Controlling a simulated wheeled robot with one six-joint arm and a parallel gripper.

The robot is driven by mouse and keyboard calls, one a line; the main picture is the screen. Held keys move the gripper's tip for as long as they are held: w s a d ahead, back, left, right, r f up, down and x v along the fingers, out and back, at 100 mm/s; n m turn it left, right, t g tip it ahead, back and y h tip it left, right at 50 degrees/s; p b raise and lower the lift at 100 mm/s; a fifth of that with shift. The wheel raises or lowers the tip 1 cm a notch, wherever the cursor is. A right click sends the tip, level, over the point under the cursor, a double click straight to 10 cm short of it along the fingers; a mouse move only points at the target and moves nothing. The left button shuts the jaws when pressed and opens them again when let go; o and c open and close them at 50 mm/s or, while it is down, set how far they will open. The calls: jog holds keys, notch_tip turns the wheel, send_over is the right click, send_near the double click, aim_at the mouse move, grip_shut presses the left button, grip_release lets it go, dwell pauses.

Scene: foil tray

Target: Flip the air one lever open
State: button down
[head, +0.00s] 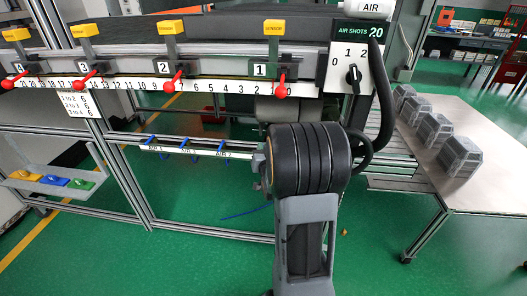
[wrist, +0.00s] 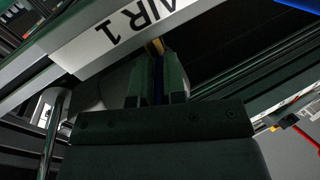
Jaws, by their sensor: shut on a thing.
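In the wrist view, the air one label (wrist: 140,22) is on a pale bar just beyond my gripper (wrist: 158,58). My gripper's two fingers are closed on a narrow blue piece (wrist: 157,85), which I take as the air one lever, just below that label. Most of the lever is hidden between the fingers. In the head view my own arm hides my gripper and the bar's right end. Several other blue levers (head: 184,146) hang along the visible part of the labelled white bar (head: 200,146).
Above the bar is a numbered rail with red-handled levers (head: 175,81) and yellow sensor blocks (head: 171,27). A black selector knob (head: 354,76) is at right. A table (head: 480,150) with grey castings (head: 461,157) stands at right. Green floor is clear at lower left.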

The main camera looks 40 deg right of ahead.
jog(key=shift+w+a+r+m+g+h+b, duration=0.1)
jog(key=shift+a+m+g+h+b, duration=0.05)
jog(key=shift+m+g+h+b, duration=0.6)
jog(key=shift+w+a+f+m+g+h+b, duration=0.1)
jog(key=shift+w+a+m+g+h+b, duration=0.1)
jog(key=shift+m+g+h, duration=0.6)
jog(key=shift+w+a+r+m+g+h+b, duration=0.2)
jog(key=shift+m+h+b, duration=0.3)
jog(key=shift+h, duration=0.55)
jog(key=shift+s+d, duration=0.1)
jog(key=shift+s, duration=0.05)
jog(key=c, duration=1.2)
grip_release()
jog(key=shift+f, duration=0.15)
